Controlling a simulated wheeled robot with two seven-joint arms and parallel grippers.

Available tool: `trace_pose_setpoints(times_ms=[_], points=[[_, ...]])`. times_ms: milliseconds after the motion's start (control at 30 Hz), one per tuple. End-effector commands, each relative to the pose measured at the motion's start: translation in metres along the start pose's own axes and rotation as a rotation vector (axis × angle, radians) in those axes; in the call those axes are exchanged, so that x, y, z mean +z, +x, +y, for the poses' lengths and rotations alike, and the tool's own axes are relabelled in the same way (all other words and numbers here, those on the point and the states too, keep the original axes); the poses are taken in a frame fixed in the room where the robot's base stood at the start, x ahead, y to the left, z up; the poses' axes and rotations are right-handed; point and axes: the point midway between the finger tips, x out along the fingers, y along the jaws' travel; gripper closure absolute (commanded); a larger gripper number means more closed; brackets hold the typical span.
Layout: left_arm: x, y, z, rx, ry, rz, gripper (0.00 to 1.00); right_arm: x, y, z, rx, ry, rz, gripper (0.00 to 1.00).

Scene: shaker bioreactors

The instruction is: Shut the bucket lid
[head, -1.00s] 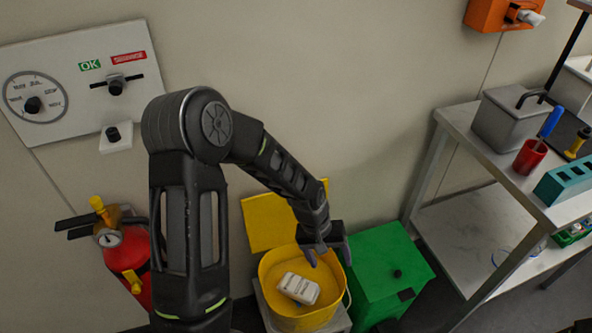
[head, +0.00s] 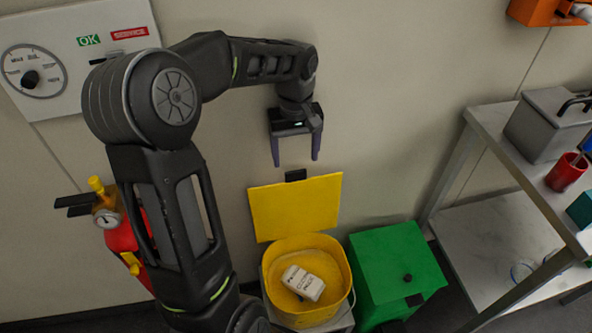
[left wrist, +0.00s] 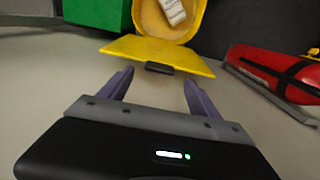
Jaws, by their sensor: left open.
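The yellow bucket (head: 306,312) stands near the wall with its square yellow lid (head: 296,207) open, tilted up behind it against the wall side. A dark tab (head: 296,175) sits on the lid's upper edge. A white labelled container (head: 303,283) lies inside the bucket. My left gripper (head: 297,163) is open and empty, above the lid and pointing down. In the left wrist view the lid (left wrist: 158,54) with its dark tab (left wrist: 159,67) lies beyond the open fingers, and the bucket (left wrist: 150,18) is partly cut off. My right gripper is not in view.
A green bin (head: 396,268) stands right beside the bucket. A red fire extinguisher (head: 122,240) is at left. A bench (head: 490,118) with a grey box and red cup is at right. The wall behind the lid is close.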

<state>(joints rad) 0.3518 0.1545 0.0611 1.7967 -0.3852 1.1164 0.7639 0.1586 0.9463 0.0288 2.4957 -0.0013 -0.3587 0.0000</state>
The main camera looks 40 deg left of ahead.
Motion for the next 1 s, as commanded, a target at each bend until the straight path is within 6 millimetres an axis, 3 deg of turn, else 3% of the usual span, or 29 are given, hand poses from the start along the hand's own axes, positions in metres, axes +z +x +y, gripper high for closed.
trace_pose_setpoints(times_ms=[200, 400, 733, 1000], points=[[0.001, 0.035, -0.001, -0.002, 0.002, -0.003, 0.27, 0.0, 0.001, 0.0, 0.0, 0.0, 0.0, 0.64], [0.001, 0.058, 0.0, 0.0, 0.001, -0.002, 0.27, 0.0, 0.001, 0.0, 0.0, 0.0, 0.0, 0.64], [0.001, 0.063, 0.0, 0.0, 0.001, 0.0, 0.27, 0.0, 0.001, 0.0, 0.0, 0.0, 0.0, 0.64], [0.001, 0.063, 0.0, 0.0, 0.001, 0.0, 0.49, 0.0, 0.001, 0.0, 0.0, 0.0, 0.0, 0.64]])
